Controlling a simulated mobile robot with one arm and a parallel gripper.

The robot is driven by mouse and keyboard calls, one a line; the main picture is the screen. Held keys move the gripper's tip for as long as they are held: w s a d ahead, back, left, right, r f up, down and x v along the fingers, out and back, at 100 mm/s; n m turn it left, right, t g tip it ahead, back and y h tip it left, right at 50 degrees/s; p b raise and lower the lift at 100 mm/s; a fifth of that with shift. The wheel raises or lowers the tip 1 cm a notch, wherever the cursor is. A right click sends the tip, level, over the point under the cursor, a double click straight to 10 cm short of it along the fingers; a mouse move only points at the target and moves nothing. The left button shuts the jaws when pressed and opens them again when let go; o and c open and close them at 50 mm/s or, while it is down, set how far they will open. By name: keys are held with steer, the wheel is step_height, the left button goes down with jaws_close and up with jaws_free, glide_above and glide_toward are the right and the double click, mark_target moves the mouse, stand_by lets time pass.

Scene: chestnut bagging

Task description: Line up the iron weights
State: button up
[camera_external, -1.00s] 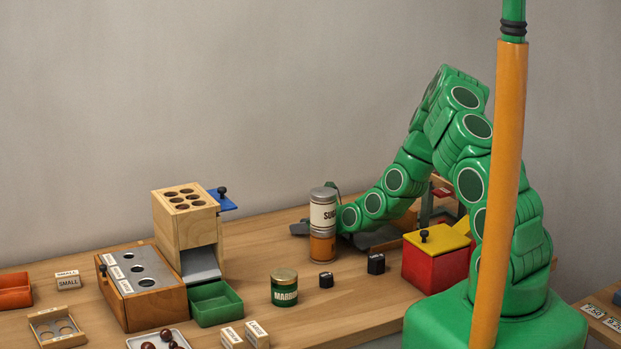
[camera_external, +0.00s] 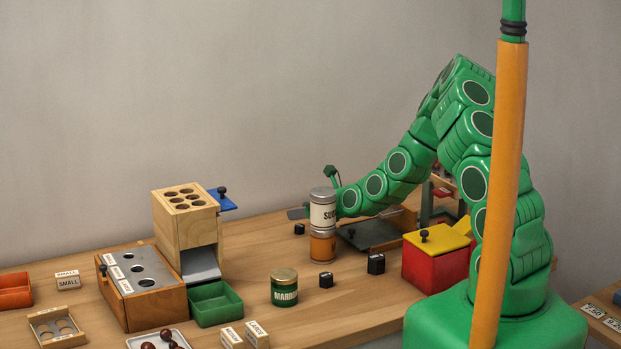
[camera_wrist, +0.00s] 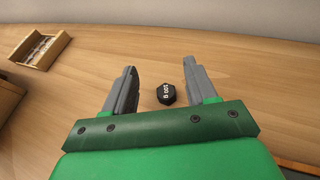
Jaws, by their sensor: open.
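Three small black iron weights stand on the wooden table. One weight (camera_external: 299,229) is at the back, left of the stacked jars. Another weight (camera_external: 326,280) is in front of the jars, and a larger weight (camera_external: 376,264) is to its right. My gripper (camera_external: 298,212) is open just above the back weight, partly hidden behind the jars. In the wrist view my open gripper (camera_wrist: 159,82) shows a dark weight (camera_wrist: 166,94) with a white gram label, lying between the fingers and apart from both.
The sugar jar (camera_external: 323,213) stands stacked on an orange jar (camera_external: 322,246), close to my gripper. A green marked jar (camera_external: 284,292), a red box (camera_external: 432,268) with a yellow lid and a dark plate (camera_external: 368,234) are nearby. Table space left of the back weight is clear.

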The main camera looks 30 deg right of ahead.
step_height(320, 180, up, 3)
step_height(320, 180, up, 12)
glide_above(304, 235)
steer(key=w, duration=0.1)
step_height(304, 235, up, 12)
steer(key=s+d, duration=0.1)
steer(key=d, duration=0.1)
steer(key=shift+s+d+f, duration=0.15)
steer(key=shift+s+d, duration=0.05)
steer(key=shift+d, duration=0.2)
stand_by(0.4)
stand_by(1.2)
steer(key=shift+o, duration=0.6)
